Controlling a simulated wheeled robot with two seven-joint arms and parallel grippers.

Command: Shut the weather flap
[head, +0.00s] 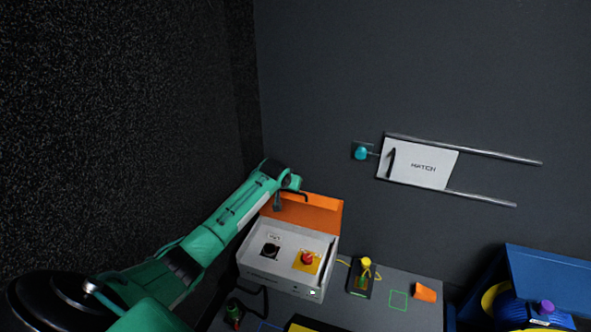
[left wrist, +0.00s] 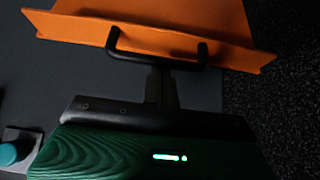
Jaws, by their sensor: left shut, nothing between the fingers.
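The orange weather flap (head: 318,214) stands raised along the back edge of a pale grey box (head: 262,287), leaving the box's top uncovered. The flap fills the top of the left wrist view (left wrist: 160,22). A black U-shaped handle (left wrist: 135,55) sits against its edge there. My left gripper (head: 278,203) is at the left part of the flap. Its narrow dark fingers (left wrist: 161,85) are together, empty, and line up with the handle's bar; I cannot tell whether they touch it. My right gripper is not in view.
The box holds a black round knob (head: 270,250) and a red button (head: 307,258) on yellow. To the right are a yellow-topped device (head: 366,263) and an orange cup (head: 425,292). A white hatch (head: 418,164) and teal knob (head: 360,153) are on the wall.

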